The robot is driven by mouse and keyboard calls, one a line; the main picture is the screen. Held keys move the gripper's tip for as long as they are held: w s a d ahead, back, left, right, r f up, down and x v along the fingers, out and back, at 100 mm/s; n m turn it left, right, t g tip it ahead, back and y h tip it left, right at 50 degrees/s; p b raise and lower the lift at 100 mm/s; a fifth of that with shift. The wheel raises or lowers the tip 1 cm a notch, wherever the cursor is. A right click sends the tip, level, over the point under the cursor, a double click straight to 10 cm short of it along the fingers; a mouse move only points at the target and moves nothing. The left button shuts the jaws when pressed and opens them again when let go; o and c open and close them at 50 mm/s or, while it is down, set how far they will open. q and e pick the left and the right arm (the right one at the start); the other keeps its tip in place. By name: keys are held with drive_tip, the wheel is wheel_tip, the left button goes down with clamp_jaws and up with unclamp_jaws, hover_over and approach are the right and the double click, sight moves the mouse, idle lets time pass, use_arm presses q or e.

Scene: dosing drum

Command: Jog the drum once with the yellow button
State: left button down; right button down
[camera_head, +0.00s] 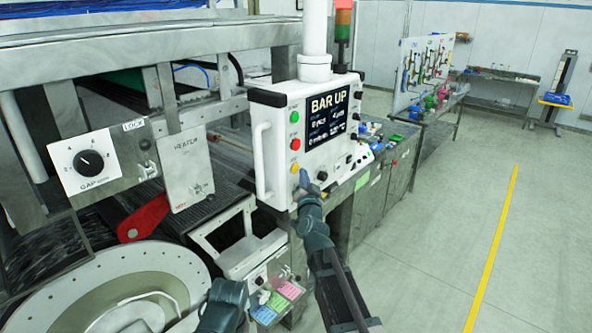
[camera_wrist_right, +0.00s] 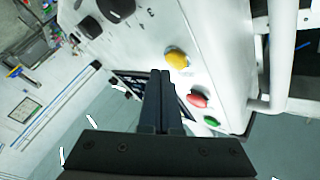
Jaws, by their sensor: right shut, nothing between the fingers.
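The yellow button (camera_head: 295,168) is the lowest of three coloured buttons on the left side of the white control panel (camera_head: 275,150). It also shows in the right wrist view (camera_wrist_right: 177,59), just beyond and right of my fingertips. My right gripper (camera_head: 304,174) is shut and empty, its tips close to the panel face beside the button. In the right wrist view its fingers (camera_wrist_right: 160,75) lie together. I cannot tell whether they touch the panel. A dark part of my left arm shows at the bottom, its gripper out of view.
A red button (camera_head: 294,145) and a green button (camera_head: 294,117) sit above the yellow one. The panel screen (camera_head: 327,116) reads BAR UP. A white handle (camera_head: 262,160) stands out on the panel's left. The floor at right is clear.

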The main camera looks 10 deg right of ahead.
drive_tip(key=shift+w+a, duration=0.1)
drive_tip(key=shift+w, duration=0.05)
drive_tip(key=shift+w+a, duration=0.15)
drive_tip(key=shift+w, duration=0.05)
idle(0.3)
drive_tip(key=shift+w+a, duration=0.3)
drive_tip(key=shift+w, duration=0.05)
idle(0.8)
idle(0.4)
drive_tip(key=shift+s+d, duration=0.55)
drive_tip(key=shift+s, duration=0.1)
drive_tip(key=s+d, duration=0.1)
drive_tip(key=s, duration=0.1)
drive_tip(key=s+d, duration=0.2)
idle(0.4)
idle(0.3)
